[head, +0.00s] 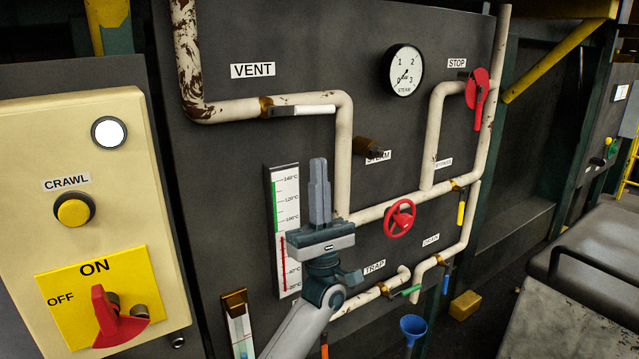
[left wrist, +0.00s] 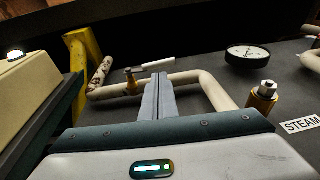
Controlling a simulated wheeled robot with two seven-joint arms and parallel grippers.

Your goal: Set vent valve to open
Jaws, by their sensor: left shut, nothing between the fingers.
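The vent valve has a brass body (head: 266,107) on the rusty white pipe under the VENT label (head: 252,70). Its white lever handle (head: 306,110) points right, roughly along the horizontal pipe run. In the left wrist view the handle (left wrist: 158,62) and brass body (left wrist: 131,80) show beyond my fingers. My left gripper (head: 319,165) is shut and empty, with its fingers pointing up. In the head view it is below the handle and apart from it. The left wrist view shows its fingers (left wrist: 159,84) together. My right gripper is in neither view.
The vent pipe (head: 344,160) bends down just right of my fingers. A brass STEAM fitting (head: 368,147), a red handwheel (head: 400,218) and a gauge (head: 402,70) are to the right. A thermometer scale (head: 284,190) is close left. A cream control box (head: 60,140) stands at far left.

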